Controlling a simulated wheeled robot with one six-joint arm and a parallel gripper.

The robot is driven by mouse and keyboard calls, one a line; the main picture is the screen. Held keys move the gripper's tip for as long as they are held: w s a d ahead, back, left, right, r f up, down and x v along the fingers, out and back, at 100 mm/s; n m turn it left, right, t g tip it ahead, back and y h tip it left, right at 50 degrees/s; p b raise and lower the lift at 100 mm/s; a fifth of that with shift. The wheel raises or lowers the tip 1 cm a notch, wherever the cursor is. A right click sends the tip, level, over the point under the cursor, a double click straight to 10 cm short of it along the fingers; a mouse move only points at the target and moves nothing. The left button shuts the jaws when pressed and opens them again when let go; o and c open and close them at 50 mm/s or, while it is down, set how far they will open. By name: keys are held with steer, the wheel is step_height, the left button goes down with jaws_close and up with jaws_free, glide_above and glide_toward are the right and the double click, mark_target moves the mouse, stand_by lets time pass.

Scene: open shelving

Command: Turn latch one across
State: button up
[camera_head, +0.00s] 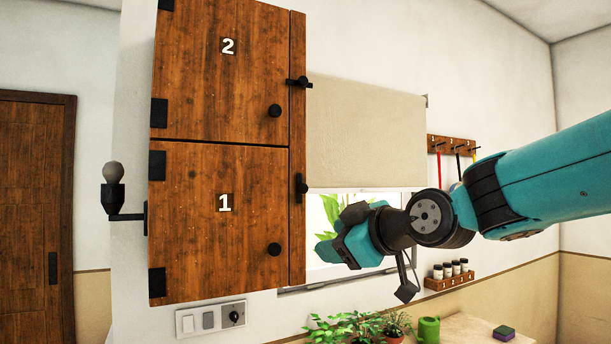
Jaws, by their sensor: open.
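Latch one (301,184) is a small black turn-piece on the right-hand frame strip beside the wooden door marked 1 (215,230). It stands roughly upright, along the strip. Latch two (299,82), beside the door marked 2 (215,80), lies across the strip. Both doors are shut. My gripper (336,233) is open and empty, to the right of and lower than latch one, clearly apart from it. It is in front of the window, pointing left toward the cabinet.
Round black knobs (274,249) stick out from the doors. A beige blind (365,130) hangs behind latch one. A switch panel (211,318) is below the cabinet and a wall lamp (114,190) to its left. Plants (345,328) and a green can (429,330) stand below.

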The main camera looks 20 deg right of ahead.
mark_target(305, 189)
steer(key=w+d+r+n+t+h, duration=0.1)
steer(key=w+d+r+t+h, duration=0.15)
steer(key=d+r+t, duration=0.4)
steer(key=w+a+g+p, duration=0.1)
steer(key=w+p, duration=0.2)
steer(key=w, duration=0.2)
steer(key=w+a+r+g+p, duration=0.1)
steer(key=w+a+p, duration=0.1)
steer(key=w+p, duration=0.2)
steer(key=w+a+g+y+p, duration=0.1)
steer(key=w+p, duration=0.2)
steer(key=w, duration=0.4)
steer(key=shift+a+r+p, duration=0.25)
steer(key=shift+r+p, duration=0.05)
steer(key=shift+r, duration=0.05)
steer(key=shift+w+a+f, duration=0.1)
steer(key=shift+w+f, duration=0.05)
steer(key=shift+w, duration=0.5)
steer(key=c, duration=0.9)
steer(key=shift+c, duration=0.2)
